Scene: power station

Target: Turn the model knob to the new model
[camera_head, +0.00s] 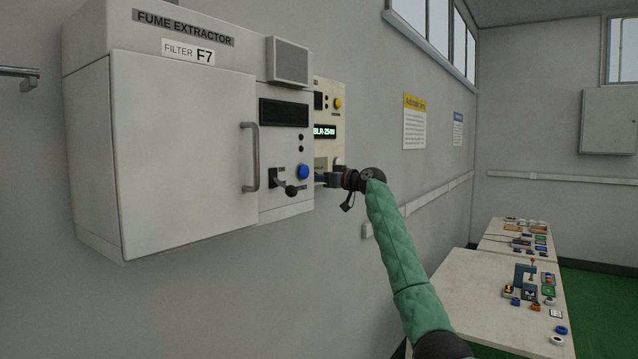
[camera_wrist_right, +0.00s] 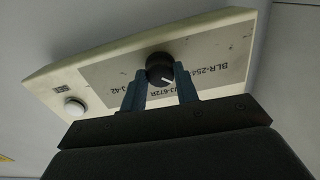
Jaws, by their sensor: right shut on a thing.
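The model knob (camera_wrist_right: 160,68) is a round black knob with a white pointer line, on a cream panel (camera_wrist_right: 50,83) with printed model names around it, partly hidden by my gripper. In the head view my right gripper (camera_head: 332,179) reaches the lower part of the cream panel (camera_head: 328,95) and hides the knob. A small display (camera_head: 325,131) on that panel reads BLR-254N. My left gripper is not in view.
A large fume extractor (camera_head: 185,150) with a door handle, a black lever (camera_head: 285,184) and a blue button (camera_head: 303,171) hangs just left of the panel. A white button (camera_wrist_right: 74,107) sits beside the knob. Worktables (camera_head: 480,290) with parts stand at the right.

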